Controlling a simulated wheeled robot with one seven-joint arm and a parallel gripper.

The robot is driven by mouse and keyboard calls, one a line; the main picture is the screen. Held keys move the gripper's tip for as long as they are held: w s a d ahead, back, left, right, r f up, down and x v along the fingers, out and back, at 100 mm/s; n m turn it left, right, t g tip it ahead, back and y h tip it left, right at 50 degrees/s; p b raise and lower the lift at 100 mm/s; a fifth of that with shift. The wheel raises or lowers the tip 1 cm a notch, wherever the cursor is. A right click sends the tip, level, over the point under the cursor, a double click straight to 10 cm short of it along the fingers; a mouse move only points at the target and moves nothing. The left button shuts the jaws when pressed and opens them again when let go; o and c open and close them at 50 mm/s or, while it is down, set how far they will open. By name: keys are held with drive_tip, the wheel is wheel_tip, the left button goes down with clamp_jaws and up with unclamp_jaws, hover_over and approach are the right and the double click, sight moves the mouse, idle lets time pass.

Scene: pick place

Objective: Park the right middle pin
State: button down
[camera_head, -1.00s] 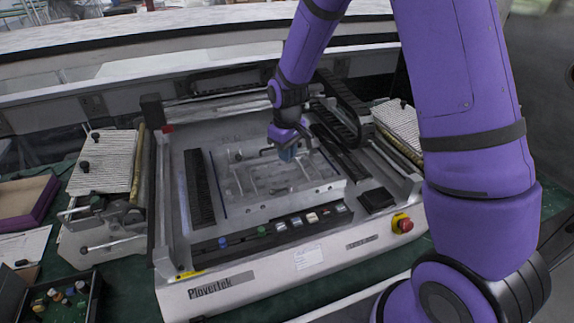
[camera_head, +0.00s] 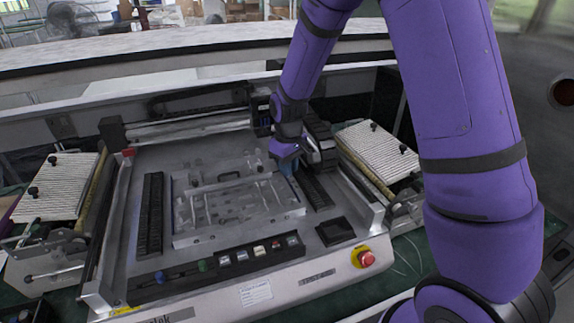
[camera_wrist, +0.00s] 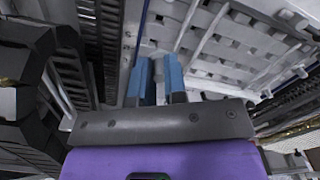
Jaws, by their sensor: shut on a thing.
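My gripper (camera_head: 288,168) is over the right side of the machine, beside the upper right of the grey fixture plate (camera_head: 240,212) and near the right black slotted strip (camera_head: 318,194). Its two blue fingers are close together; in the wrist view the gripper (camera_wrist: 157,82) points down past the white ribbed frame. Small upright posts and a dark knob (camera_head: 260,168) stand on the plate, too small to tell apart.
A black carriage and rail stand close behind and right of my gripper. A black box (camera_head: 335,231), a row of buttons (camera_head: 258,251) and a red emergency stop (camera_head: 366,259) line the front. Ribbed panels with black knobs flank the machine, left (camera_head: 58,190) and right (camera_head: 377,150).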

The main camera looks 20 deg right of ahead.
drive_tip(key=shift+f, duration=3.85)
drive_tip(key=shift+f, duration=0.15)
drive_tip(key=c, duration=1.1)
unclamp_jaws()
drive_tip(key=c, duration=0.3)
drive_tip(key=shift+c, duration=0.2)
drive_tip(key=shift+r, duration=3.55)
